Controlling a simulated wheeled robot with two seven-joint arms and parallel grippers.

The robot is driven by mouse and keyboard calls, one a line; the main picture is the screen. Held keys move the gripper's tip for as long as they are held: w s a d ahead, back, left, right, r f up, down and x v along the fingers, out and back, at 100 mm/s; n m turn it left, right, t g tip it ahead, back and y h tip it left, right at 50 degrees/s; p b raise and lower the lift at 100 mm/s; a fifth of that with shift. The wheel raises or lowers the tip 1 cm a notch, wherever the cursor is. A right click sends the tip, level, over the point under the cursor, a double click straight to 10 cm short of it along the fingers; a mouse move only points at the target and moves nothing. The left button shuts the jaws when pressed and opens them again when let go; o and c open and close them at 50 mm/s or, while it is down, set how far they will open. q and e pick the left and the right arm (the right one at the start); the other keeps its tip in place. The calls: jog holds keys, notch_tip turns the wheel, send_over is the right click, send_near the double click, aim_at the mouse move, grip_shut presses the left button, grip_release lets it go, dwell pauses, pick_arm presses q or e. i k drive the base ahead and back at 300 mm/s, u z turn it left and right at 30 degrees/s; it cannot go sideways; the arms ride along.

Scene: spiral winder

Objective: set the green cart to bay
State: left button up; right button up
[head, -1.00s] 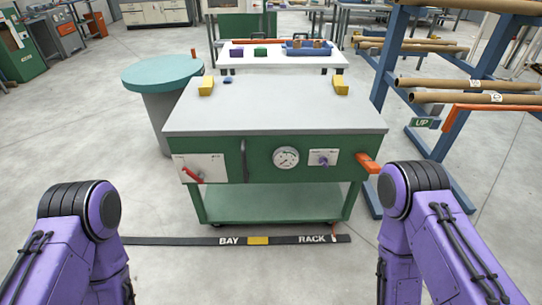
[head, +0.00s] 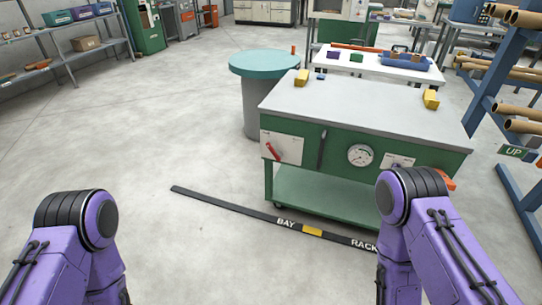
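The green cart (head: 340,195) stands on the floor right of centre, with a grey top, a red lever, a round gauge and a lower shelf. A dark floor strip (head: 215,204) runs along its near side. It is marked BAY (head: 286,224) on the left and RACK (head: 363,244) on the right, with a yellow block (head: 312,231) between them. The cart stands behind the strip, more toward the RACK end. My two purple arms show at the lower left and lower right; the right one covers the cart's near right part. Neither gripper is in view.
A round teal-topped table (head: 264,64) stands just behind the cart's left side. A white table (head: 373,67) with small items is behind it. A blue rack of tubes (head: 490,95) stands at right. The floor at left is clear up to the shelves (head: 60,50).

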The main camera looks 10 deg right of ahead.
aim_at(333, 137)
jog(key=u, duration=0.6)
jog(key=k, duration=0.8)
jog(key=u, duration=0.25)
jog(key=i, duration=1.2)
jog(key=z, duration=1.6)
jog(key=i, duration=0.7)
jog(key=z, duration=0.65)
